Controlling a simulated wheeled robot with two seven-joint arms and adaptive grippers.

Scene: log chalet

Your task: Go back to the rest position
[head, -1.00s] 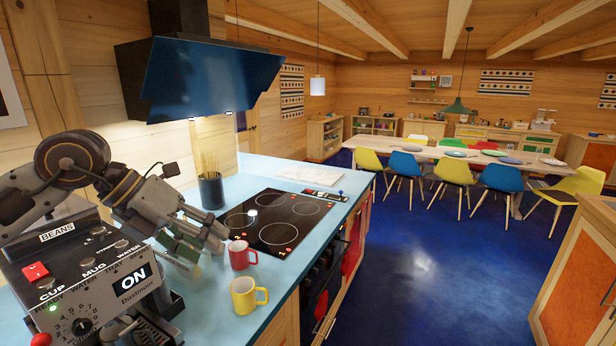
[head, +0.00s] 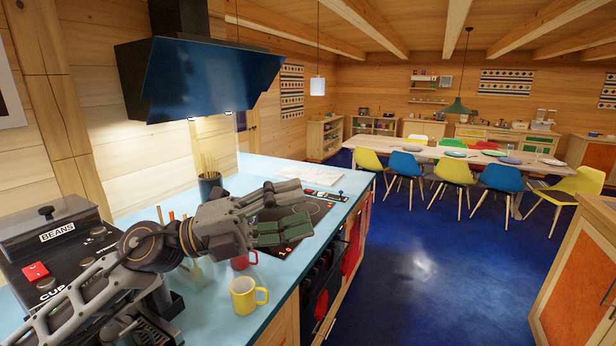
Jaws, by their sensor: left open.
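My left gripper (head: 283,212) is in the head view, above the blue counter and in front of the black cooktop, with its green-padded fingers pointing right. It is open and nothing shows between its fingers. My left arm comes in from the lower left, across the front of the coffee machine (head: 60,250). The yellow mug (head: 247,295) stands upright on the counter below the gripper. The red mug (head: 243,261) stands behind it, partly hidden by the gripper. My right gripper is not in view.
The blue counter (head: 222,320) holds a dark utensil pot (head: 209,186) and the cooktop (head: 318,206), partly covered by my arm. A blue range hood (head: 215,80) hangs above. The blue floor (head: 420,265) to the right is clear, with a dining table (head: 440,153) and chairs beyond.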

